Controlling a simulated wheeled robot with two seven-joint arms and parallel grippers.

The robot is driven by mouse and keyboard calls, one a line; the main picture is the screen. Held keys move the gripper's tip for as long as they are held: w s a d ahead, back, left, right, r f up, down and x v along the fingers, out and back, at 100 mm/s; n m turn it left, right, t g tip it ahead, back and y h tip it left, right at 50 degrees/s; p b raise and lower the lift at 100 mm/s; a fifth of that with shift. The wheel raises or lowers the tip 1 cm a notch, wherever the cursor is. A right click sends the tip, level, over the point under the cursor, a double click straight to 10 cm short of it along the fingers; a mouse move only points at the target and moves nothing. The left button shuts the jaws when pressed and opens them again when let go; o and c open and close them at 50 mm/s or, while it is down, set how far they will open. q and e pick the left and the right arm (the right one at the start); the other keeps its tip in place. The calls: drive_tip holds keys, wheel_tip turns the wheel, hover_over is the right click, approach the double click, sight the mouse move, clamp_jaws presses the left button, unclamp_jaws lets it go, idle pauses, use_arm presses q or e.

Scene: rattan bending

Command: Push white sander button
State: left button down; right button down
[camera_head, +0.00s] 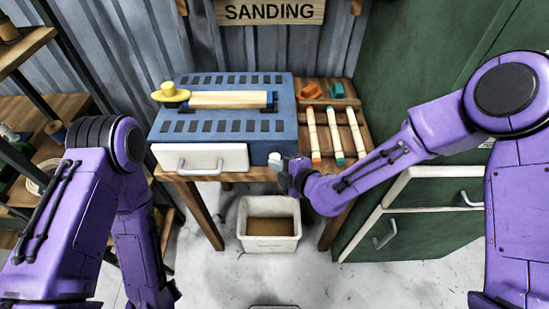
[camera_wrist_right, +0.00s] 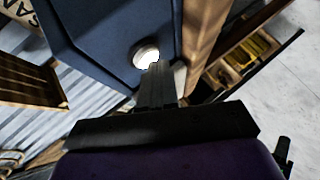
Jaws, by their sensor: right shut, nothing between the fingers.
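The blue sander (camera_head: 225,122) stands on a wooden table. Its white round button (camera_wrist_right: 146,54) is on the blue front face and shows bright in the right wrist view. In the head view the white button (camera_head: 274,160) is at the lower right of the sander's front. My right gripper (camera_head: 284,167) is shut and empty, with its fingertips right at the button. In the wrist view the shut fingers (camera_wrist_right: 155,75) overlap the button's lower edge; I cannot tell whether they touch it. My left arm is at the left, with its gripper not visible.
A white drawer (camera_head: 215,157) with a handle is left of the button. A white bin (camera_head: 269,244) stands on the floor below. Several rattan sticks (camera_head: 335,138) lie on a rack right of the sander. A green cabinet (camera_head: 412,222) is further right.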

drive_tip(key=shift+w, duration=0.3)
drive_tip(key=shift+s, duration=0.35)
drive_tip(key=s, duration=0.6)
drive_tip(key=shift+b, duration=0.4)
idle(1.4)
